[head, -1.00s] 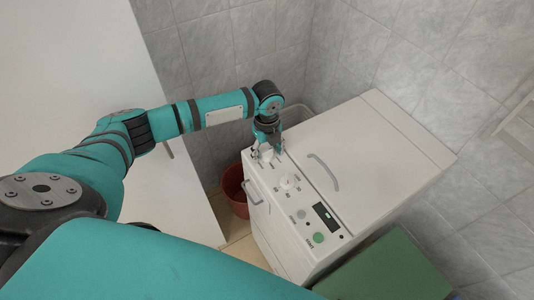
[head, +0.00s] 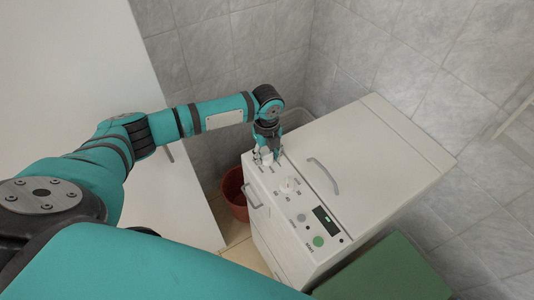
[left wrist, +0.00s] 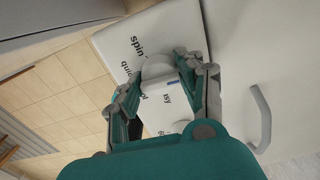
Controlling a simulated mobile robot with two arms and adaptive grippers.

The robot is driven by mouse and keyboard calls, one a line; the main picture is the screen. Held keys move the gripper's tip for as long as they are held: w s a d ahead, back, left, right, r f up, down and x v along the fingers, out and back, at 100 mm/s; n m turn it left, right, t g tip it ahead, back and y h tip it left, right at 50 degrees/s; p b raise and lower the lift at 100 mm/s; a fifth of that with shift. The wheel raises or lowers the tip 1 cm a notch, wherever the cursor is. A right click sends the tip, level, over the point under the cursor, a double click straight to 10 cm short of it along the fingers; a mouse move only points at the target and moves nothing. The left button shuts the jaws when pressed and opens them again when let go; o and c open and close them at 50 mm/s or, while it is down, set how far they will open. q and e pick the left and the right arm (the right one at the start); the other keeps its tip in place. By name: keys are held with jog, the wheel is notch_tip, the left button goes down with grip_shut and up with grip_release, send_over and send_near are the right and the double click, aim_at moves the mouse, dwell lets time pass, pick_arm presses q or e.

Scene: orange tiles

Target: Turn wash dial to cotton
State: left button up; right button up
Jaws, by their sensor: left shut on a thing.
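My left gripper (head: 266,156) is at the far left end of the washing machine's control panel, pointing down. Its fingers are shut on a white round dial (left wrist: 158,68), which shows between the fingertips (left wrist: 157,80) in the left wrist view. The words "spin" and part of "quick" show on the panel beside the dial; other labels are partly hidden by the fingers, and I cannot read "cotton". The dial's pointer setting is hard to tell. A second white dial (head: 288,184) stands free on the panel nearer the front. My right gripper is out of view.
The white washing machine (head: 372,145) has a lid handle (head: 322,175), a green button (head: 318,241) and a dark display (head: 327,220). A red bucket (head: 235,190) stands on the floor at its left. A green box-like surface (head: 385,272) is at its near right. Tiled walls close the back.

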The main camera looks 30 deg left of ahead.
aim_at(267, 154)
pick_arm(q)
jog(key=m, duration=0.4)
jog(key=shift+m+p, duration=0.35)
jog(key=shift+m, duration=0.05)
jog(key=m, duration=0.3)
jog(key=shift+m, duration=0.8)
jog(key=o, duration=1.2)
jog(key=shift+c, duration=0.2)
notch_tip(267, 154, up, 12)
